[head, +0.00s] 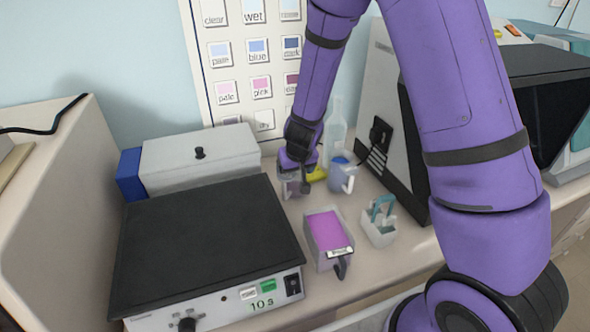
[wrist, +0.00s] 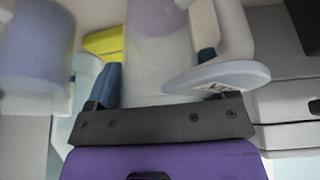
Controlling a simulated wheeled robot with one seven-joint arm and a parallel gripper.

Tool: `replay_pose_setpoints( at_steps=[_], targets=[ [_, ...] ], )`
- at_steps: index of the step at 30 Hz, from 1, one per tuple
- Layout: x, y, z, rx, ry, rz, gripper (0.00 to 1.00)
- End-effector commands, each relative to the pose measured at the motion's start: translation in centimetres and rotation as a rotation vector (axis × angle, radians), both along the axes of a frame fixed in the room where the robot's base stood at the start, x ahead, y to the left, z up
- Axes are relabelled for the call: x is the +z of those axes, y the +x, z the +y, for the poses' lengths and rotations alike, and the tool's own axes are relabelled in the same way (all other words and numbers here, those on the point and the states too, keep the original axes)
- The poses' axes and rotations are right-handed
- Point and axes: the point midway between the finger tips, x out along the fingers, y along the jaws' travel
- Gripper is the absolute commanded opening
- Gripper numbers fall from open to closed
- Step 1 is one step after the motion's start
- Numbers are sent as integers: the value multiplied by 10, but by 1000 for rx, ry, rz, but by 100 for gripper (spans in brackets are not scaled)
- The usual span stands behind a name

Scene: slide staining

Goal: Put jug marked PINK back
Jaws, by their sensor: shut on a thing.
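My gripper (head: 298,176) is at the back of the bench, shut on a translucent jug (head: 291,186). In the wrist view the jug (wrist: 155,65) sits between the blue fingertips of my gripper (wrist: 160,75), with purplish-pink showing inside it. Its pale handle (wrist: 235,40) is on the right, with a small label I cannot read. In the head view the arm hides much of the jug, and I cannot tell whether it touches the bench. A second jug with blue content (head: 342,174) stands just to its right and also shows in the wrist view (wrist: 35,50).
A yellow thing (head: 317,174) lies between the jugs. A clear bottle (head: 335,130) stands behind. A tray of pink liquid (head: 326,232) and a small teal-handled holder (head: 379,226) are in front. A black-topped device (head: 205,240) and grey box (head: 200,158) fill the left.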

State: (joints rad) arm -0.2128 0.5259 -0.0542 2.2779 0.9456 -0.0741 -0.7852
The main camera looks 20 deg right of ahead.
Motion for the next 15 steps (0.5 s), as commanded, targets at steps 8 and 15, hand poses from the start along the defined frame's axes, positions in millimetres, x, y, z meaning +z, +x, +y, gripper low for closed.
replay_pose_setpoints(
  at_steps=[8,15],
  targets=[
    [-3,0,0,0,0,1,89],
    [-3,0,0,0,0,0,100]
  ],
)
